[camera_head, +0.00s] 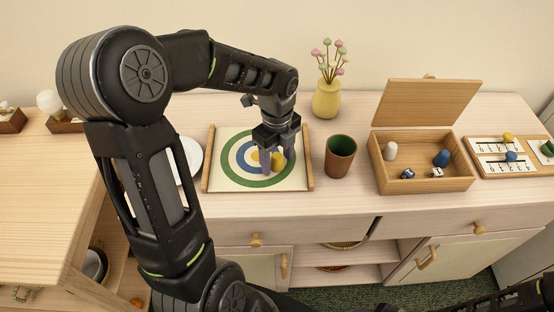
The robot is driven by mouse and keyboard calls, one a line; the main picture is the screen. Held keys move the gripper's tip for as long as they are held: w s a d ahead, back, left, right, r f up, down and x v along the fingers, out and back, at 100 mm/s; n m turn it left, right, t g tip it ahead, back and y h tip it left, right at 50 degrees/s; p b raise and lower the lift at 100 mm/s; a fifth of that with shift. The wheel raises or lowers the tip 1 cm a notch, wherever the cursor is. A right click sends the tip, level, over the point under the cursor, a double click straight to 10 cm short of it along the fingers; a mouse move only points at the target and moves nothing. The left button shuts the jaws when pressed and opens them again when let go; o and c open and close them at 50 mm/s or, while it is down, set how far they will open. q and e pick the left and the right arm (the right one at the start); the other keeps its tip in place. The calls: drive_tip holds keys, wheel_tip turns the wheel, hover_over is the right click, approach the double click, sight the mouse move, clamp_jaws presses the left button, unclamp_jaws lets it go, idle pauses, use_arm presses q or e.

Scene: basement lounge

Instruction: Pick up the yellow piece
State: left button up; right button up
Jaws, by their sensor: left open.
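A small yellow piece (278,161) stands on the target board (212,162), which has blue, white and green rings. My left gripper (277,164) reaches down over the board. It is open, with a finger on either side of the yellow piece; I cannot tell whether they touch it. The fingers hide part of the piece and of the rings. Another yellow piece (508,137) lies on the scoring board (484,168) at the far right. My right gripper is out of view; only part of the right arm shows at the bottom.
A dark green-lined cup (340,157) stands right of the target board. A yellow vase (327,100) is behind. An open wooden box (425,181) holds dice and small pieces. A white plate (192,152) is partly behind my left arm.

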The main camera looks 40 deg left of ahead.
use_arm(q)
drive_tip(key=shift+c, duration=0.3)
clamp_jaws()
idle(0.7)
